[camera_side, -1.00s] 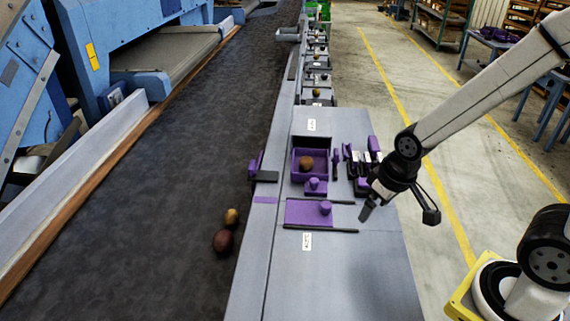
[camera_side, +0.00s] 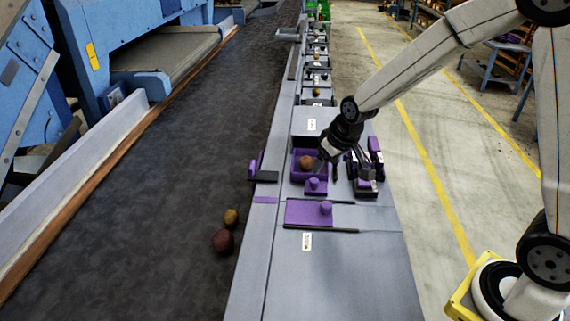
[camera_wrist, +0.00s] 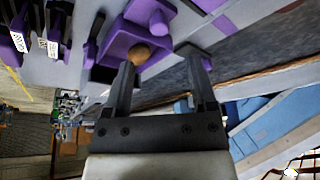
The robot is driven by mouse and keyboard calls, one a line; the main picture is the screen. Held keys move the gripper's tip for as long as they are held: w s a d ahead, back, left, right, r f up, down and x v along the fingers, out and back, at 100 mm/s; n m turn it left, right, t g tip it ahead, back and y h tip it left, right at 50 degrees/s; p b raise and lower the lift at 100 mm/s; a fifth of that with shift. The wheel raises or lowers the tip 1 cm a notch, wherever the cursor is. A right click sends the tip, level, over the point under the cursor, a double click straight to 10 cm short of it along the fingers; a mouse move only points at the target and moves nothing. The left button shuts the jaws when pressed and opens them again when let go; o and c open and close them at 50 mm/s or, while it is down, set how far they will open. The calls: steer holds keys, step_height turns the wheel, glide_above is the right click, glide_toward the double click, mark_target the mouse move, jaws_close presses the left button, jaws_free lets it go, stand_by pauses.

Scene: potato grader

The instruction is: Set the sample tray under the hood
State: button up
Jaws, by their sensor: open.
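The purple sample tray (camera_side: 298,177) sits on the grey bench with a brown potato (camera_side: 306,162) in it. The tray (camera_wrist: 113,43) and potato (camera_wrist: 138,54) also show in the wrist view. A grey box-like cover with a white label (camera_side: 307,122), which looks like the hood, stands just behind the tray. My gripper (camera_side: 323,161) is open at the tray's right side. In the wrist view my gripper (camera_wrist: 160,62) has its two fingers apart, with the tray ahead of them. I cannot tell whether a finger touches the tray.
A small purple piece with a knob (camera_side: 316,187) is at the tray's front. A purple plate with a knob (camera_side: 305,213) lies nearer. Black and purple holders (camera_side: 367,186) stand to the right. The dark belt (camera_side: 150,200) at left carries two potatoes.

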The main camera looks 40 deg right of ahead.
mark_target(314, 180)
steer(key=shift+w+f, duration=0.1)
steer(key=shift+w, duration=0.1)
steer(key=shift+x, duration=3.8)
jaws_close()
